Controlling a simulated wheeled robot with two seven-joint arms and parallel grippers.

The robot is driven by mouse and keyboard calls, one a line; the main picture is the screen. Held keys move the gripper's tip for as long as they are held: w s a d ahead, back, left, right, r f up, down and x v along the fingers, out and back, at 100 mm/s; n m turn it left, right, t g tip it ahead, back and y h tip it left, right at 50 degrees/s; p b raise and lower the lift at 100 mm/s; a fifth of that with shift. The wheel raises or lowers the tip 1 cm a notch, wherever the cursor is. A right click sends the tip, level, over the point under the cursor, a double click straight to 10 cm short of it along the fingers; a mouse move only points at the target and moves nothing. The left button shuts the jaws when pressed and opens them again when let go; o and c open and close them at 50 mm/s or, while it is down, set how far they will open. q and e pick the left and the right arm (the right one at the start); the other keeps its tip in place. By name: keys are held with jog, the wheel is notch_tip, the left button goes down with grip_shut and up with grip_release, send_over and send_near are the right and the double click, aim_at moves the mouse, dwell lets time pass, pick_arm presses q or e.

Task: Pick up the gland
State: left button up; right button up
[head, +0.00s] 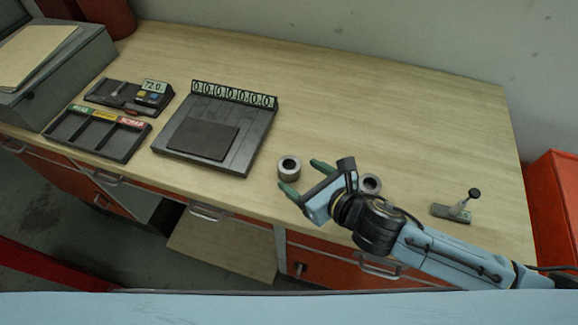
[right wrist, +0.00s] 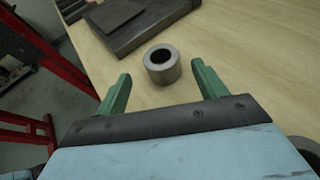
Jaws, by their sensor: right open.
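A grey metal ring with a dark bore, which looks like the gland (head: 289,174), stands upright on the wooden table. It also shows in the right wrist view (right wrist: 164,74), just beyond and between the fingertips. A second, similar grey ring (head: 371,184) stands to the right, partly hidden behind my right wrist; its edge shows in the right wrist view (right wrist: 309,152). My right gripper (head: 304,177) is open and empty, its green fingers apart and pointing at the first ring. Contact cannot be seen. My left gripper is out of view.
A dark slatted board (head: 215,138) with a row of number tags lies left of the first ring. A labelled sorting tray (head: 98,134) and a small instrument stand (head: 129,97) are farther left. A small knobbed device (head: 452,212) lies at right. The table's back middle is clear.

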aim_at(285, 163)
jog(key=x, duration=0.7)
jog(key=shift+w+f, duration=0.1)
jog(key=shift+w, duration=0.15)
jog(key=c, duration=1.3)
jog(key=shift+c, duration=0.5)
